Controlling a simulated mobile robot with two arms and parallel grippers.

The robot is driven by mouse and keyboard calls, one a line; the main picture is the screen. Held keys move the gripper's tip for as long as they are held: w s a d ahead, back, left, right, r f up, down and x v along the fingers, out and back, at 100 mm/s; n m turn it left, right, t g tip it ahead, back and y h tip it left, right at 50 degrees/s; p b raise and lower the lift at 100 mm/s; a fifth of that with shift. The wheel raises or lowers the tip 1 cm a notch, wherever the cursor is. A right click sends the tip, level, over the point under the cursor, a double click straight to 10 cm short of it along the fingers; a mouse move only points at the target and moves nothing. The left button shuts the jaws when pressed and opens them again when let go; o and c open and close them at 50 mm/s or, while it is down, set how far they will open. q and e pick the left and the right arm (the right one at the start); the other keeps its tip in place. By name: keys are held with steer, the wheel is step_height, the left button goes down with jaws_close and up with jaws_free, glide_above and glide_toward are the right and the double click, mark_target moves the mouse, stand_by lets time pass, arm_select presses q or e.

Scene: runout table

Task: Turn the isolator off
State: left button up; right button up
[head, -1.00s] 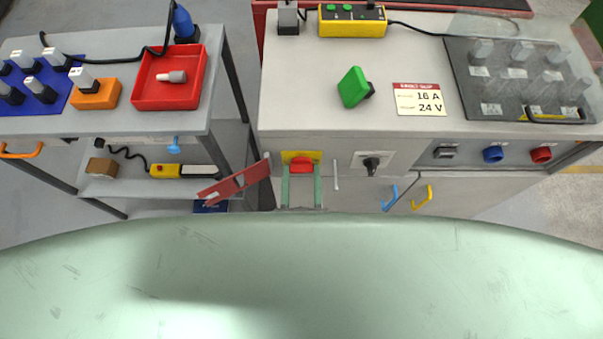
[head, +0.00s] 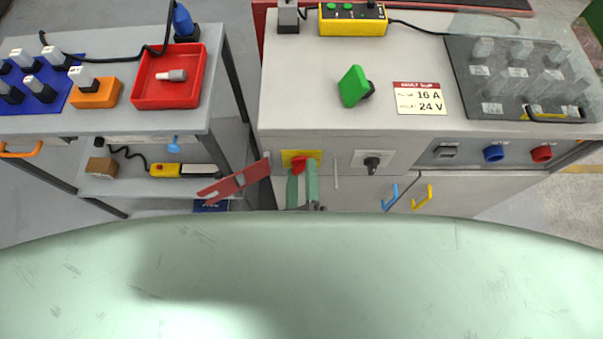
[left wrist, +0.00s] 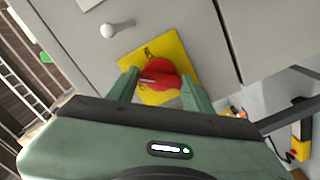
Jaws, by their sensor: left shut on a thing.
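The isolator is a red rotary handle (head: 299,164) on a yellow plate (head: 289,155) on the front of the grey cabinet. The red handle also shows in the left wrist view (left wrist: 160,77), with the yellow plate (left wrist: 172,47) behind it. My left gripper (head: 303,172) has its green fingers closed on the red handle, one on each side, and is rolled a little. The fingers reach the handle in the left wrist view too (left wrist: 163,84). They hide part of the handle. My right gripper is not in view.
A red hinged bar (head: 234,184) sticks out left of the isolator. A black rotary switch (head: 372,163) is to the right. A trolley (head: 110,122) stands at the left.

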arm_select(q)
steer(key=n, duration=0.3)
steer(key=shift+n+b, duration=0.9)
steer(key=shift+n, duration=1.3)
steer(key=o, duration=1.4)
steer(key=shift+w, duration=0.1)
steer(key=shift+c, duration=0.2)
